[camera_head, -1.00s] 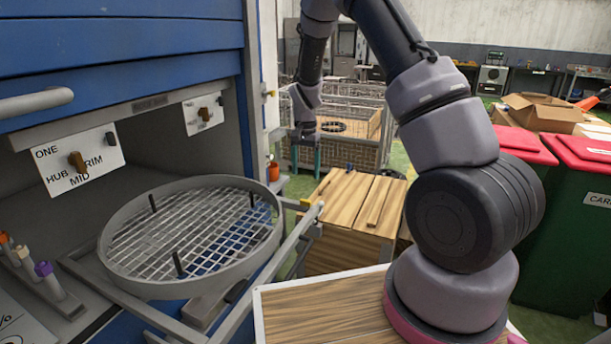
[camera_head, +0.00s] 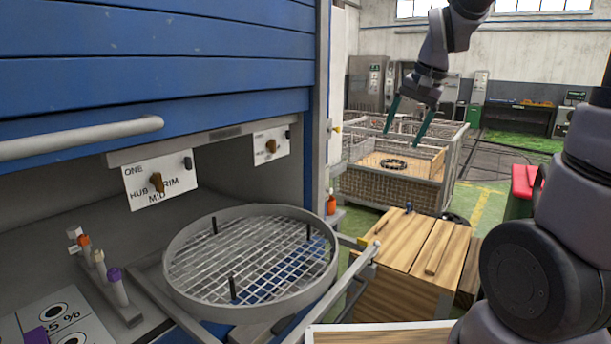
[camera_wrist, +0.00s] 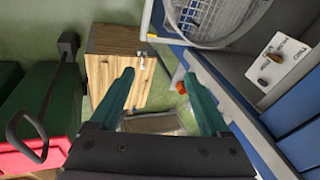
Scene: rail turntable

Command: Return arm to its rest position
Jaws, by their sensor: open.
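My gripper (camera_head: 407,120) is raised at the upper right of the head view, its two green fingers spread apart with nothing between them. In that view it appears in front of the wire crate, with clear air around it. In the wrist view my gripper (camera_wrist: 168,100) also shows open and empty above the floor. The round mesh turntable basket (camera_head: 250,262) sits on its rails in front of the blue cabinet, apart from my gripper. Its rim also shows at the top of the wrist view (camera_wrist: 215,42).
A wooden box (camera_head: 420,255) stands right of the turntable. A wire crate (camera_head: 395,185) holds a dark ring. The blue cabinet (camera_head: 150,60) fills the left, with a labelled panel (camera_head: 160,183) and several coloured pegs below. A red-lidded green bin (camera_wrist: 45,140) shows in the wrist view.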

